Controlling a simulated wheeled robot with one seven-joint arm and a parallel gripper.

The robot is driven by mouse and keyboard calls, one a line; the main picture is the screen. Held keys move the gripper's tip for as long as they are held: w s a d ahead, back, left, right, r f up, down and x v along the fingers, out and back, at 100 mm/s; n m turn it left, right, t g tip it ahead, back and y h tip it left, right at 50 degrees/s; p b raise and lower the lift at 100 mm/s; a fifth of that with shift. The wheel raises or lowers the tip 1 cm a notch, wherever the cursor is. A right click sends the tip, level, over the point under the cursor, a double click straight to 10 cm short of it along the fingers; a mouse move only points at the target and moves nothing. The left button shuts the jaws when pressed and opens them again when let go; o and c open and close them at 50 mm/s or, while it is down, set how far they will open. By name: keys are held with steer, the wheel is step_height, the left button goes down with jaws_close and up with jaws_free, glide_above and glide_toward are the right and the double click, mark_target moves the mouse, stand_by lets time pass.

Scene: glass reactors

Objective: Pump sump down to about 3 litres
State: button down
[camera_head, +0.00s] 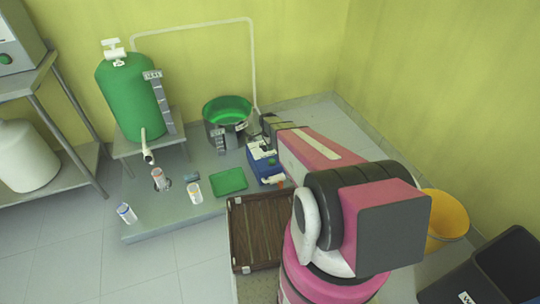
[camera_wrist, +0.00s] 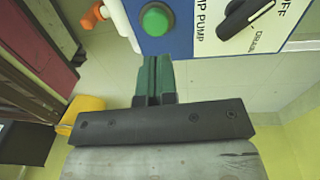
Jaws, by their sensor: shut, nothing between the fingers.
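A green tank (camera_head: 128,98) with a scale stands on a stand at the left. A white pipe (camera_head: 190,24) runs along the wall. Several small bottles, a green tray (camera_head: 230,181), a brown crate (camera_head: 233,235) and a yellow bucket (camera_head: 447,214) stand around.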

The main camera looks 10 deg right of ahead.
step_height(320, 180, up, 5)
glide_above(272, 160)
steer(key=w+a, duration=0.1)
steer(key=shift+w+a, duration=0.15)
steer(key=shift+a, duration=0.05)
stand_by(0.3)
steer(key=shift+r, duration=0.1)
stand_by(0.7)
steer(key=shift+d+r, duration=0.1)
steer(key=shift+r, duration=0.55)
steer(key=f, duration=0.9)
steer(key=s+d+f, duration=0.1)
steer(key=f, duration=0.4)
